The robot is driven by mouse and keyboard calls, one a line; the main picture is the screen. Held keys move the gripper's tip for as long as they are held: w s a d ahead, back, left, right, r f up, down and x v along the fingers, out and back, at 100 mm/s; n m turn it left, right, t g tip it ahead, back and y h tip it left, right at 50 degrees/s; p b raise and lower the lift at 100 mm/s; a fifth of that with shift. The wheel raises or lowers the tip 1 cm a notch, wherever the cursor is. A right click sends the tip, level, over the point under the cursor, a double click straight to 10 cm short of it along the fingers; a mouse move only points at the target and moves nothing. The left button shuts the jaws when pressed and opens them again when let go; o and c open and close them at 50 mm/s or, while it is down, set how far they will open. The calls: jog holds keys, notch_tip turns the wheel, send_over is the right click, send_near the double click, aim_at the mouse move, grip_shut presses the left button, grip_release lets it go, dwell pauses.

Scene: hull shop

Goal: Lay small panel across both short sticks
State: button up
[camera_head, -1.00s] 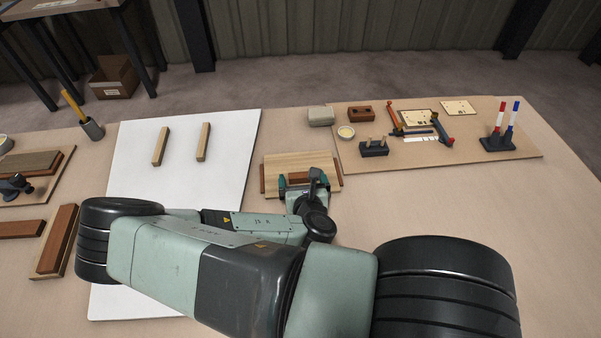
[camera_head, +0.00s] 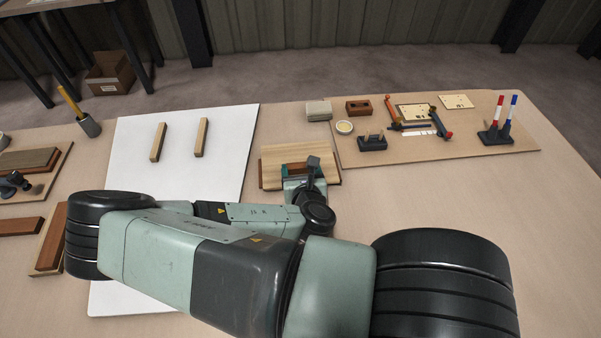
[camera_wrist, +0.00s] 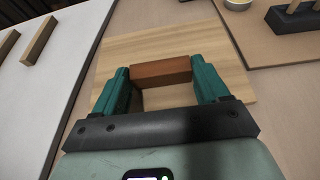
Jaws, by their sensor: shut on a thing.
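The small panel (camera_head: 285,155) is a pale wood board with a red-brown grip block (camera_wrist: 160,72) on top. My gripper (camera_head: 302,172) is shut on this block, with a teal finger at each end in the wrist view (camera_wrist: 163,80). Red-brown pieces (camera_head: 261,176) show at the panel's edges beneath it; whether the panel touches them I cannot tell. The two short sticks, left (camera_head: 158,142) and right (camera_head: 201,137), lie apart and roughly parallel on the white sheet (camera_head: 180,175), left of the panel. Nothing rests on them.
A tan board (camera_head: 470,150) at right holds tools and a dark marker stand (camera_head: 495,137). A grey block (camera_head: 318,110) and a small cup (camera_head: 344,127) stand behind the panel. Boards (camera_head: 48,245) and a pencil cup (camera_head: 89,126) are at left. The sheet around the sticks is clear.

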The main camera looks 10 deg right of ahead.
notch_tip(320, 180, up, 8)
jog(key=w+a, duration=1.3)
jog(key=a, duration=0.3)
jog(key=a+r, duration=0.3)
jog(key=a, duration=1.5)
jog(key=f, duration=0.6)
jog(key=w+f, duration=0.1)
jog(key=f, duration=0.2)
jog(key=shift+a, duration=0.25)
jog(key=shift+f, duration=0.15)
jog(key=o, duration=1.2)
jog(key=shift+s, duration=0.1)
